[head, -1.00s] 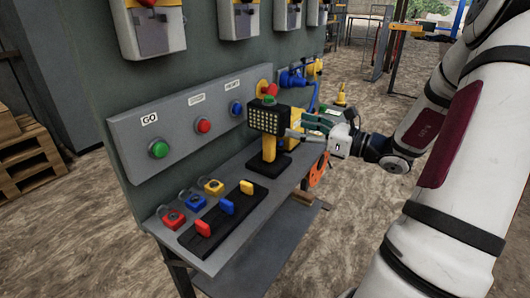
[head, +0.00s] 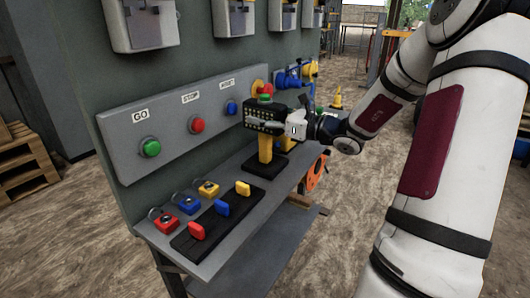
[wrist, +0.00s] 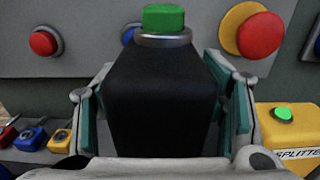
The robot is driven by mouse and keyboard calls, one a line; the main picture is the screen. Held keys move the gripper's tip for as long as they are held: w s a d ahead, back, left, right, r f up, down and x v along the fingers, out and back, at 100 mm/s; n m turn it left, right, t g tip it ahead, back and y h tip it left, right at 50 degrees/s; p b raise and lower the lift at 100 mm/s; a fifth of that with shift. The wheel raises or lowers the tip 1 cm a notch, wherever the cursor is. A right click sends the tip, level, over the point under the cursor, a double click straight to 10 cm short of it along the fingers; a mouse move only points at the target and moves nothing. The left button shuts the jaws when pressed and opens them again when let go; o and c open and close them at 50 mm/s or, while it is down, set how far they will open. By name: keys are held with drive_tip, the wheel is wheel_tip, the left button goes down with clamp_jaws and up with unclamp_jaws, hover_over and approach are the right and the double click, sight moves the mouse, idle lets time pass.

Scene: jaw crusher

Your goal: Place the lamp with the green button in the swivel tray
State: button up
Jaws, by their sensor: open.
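The lamp (head: 265,146) has a black head, a yellow post and a black base, and stands upright on the grey shelf. Its green button (head: 264,98) is on top; the wrist view shows the button (wrist: 164,18) and the black head (wrist: 162,100) close up. My gripper (head: 272,123) is open around the head, one finger across the lamp's front face and the other hidden behind it. In the wrist view the teal-padded fingers of my gripper (wrist: 165,112) stand on either side of the head. I cannot pick out the swivel tray for certain.
The panel has a green GO button (head: 150,147), a red button (head: 197,125) and a blue button (head: 231,107). A black strip with coloured switches (head: 218,220) lies on the shelf (head: 165,240). A yellow splitter box (wrist: 290,140) is close on the right in the wrist view.

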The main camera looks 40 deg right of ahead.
clamp_jaws()
drive_tip(key=shift+r, duration=0.2)
